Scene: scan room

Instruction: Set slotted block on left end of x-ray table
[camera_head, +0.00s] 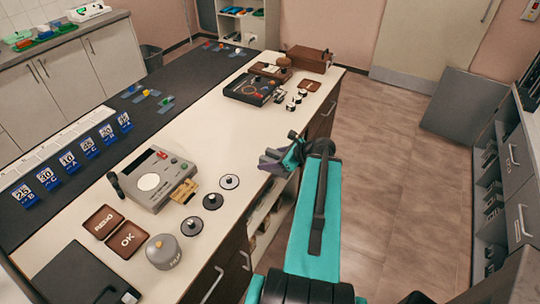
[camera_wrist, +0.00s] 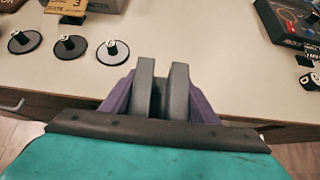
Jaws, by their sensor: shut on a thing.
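My gripper (camera_head: 276,158) hangs beside the right edge of the long counter, level with its top or a little above it. In the wrist view my gripper (camera_wrist: 162,85) shows purple sides and two upright grey pieces with a narrow gap between them. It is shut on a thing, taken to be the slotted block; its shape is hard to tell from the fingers. No resting surface touches it in view. I cannot pick out the x-ray table for sure in either view.
Open floor (camera_head: 385,150) lies to the right.

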